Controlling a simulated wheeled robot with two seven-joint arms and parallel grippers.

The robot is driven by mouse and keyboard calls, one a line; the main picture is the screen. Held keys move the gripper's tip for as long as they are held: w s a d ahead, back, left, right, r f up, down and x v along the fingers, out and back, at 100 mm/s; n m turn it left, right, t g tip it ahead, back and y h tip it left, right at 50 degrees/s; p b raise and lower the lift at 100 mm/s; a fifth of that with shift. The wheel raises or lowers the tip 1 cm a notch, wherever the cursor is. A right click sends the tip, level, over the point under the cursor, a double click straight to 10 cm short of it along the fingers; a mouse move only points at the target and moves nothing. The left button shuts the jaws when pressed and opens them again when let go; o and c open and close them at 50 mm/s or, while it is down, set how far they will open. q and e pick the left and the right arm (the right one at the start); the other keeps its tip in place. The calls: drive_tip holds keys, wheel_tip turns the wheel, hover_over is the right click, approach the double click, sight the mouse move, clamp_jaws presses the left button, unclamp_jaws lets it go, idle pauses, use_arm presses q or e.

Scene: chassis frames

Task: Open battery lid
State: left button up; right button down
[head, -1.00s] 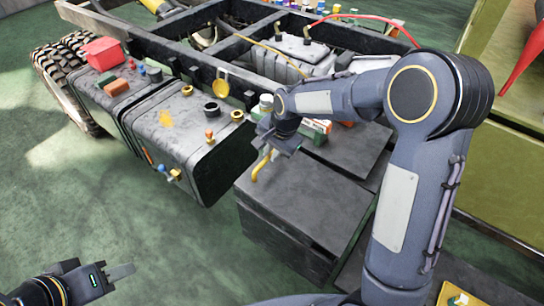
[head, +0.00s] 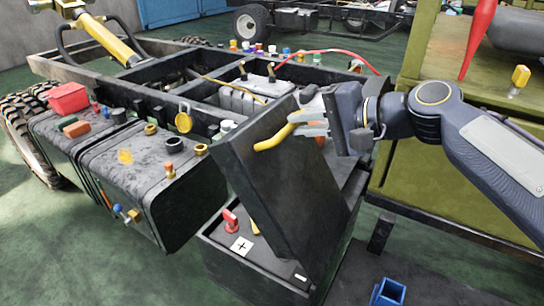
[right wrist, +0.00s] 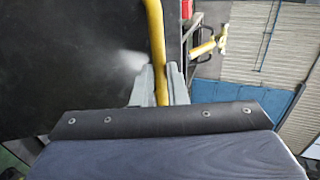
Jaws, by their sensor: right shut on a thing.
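The black battery lid (head: 280,175) is tilted up steeply, its lower edge still at the battery box (head: 258,268). My right gripper (head: 306,124) is shut on the yellow lid handle (head: 272,137) near the lid's top edge. In the right wrist view the yellow handle (right wrist: 156,45) runs between the two fingers (right wrist: 158,88), with the dark lid face at the left. Inside the box a red terminal (head: 230,220) and a white plus label (head: 241,246) show. The rest of the inside is hidden behind the lid. My left gripper is out of the head view.
The black tank (head: 150,185) with caps and fittings stands to the left of the box. The chassis frame (head: 150,95) lies behind. A green cabinet (head: 415,160) stands at the right, and a blue open container (head: 388,292) is at the lower right.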

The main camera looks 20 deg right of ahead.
drive_tip(key=s+d+r+t+y+b, duration=0.1)
drive_tip(key=s+d+t+y+b, duration=0.3)
drive_tip(key=s+d+b, duration=0.6)
drive_tip(key=s+t, duration=0.1)
drive_tip(key=s, duration=0.2)
drive_tip(key=shift+r+b, duration=0.2)
drive_tip(key=shift+b, duration=0.1)
drive_tip(key=shift+d, duration=0.1)
drive_tip(key=c, duration=1.5)
unclamp_jaws()
drive_tip(key=shift+o, duration=0.2)
drive_tip(key=p+v, duration=0.2)
drive_tip(key=v, duration=0.5)
drive_tip(key=shift+s+d, duration=0.2)
drive_tip(key=shift+s, duration=0.1)
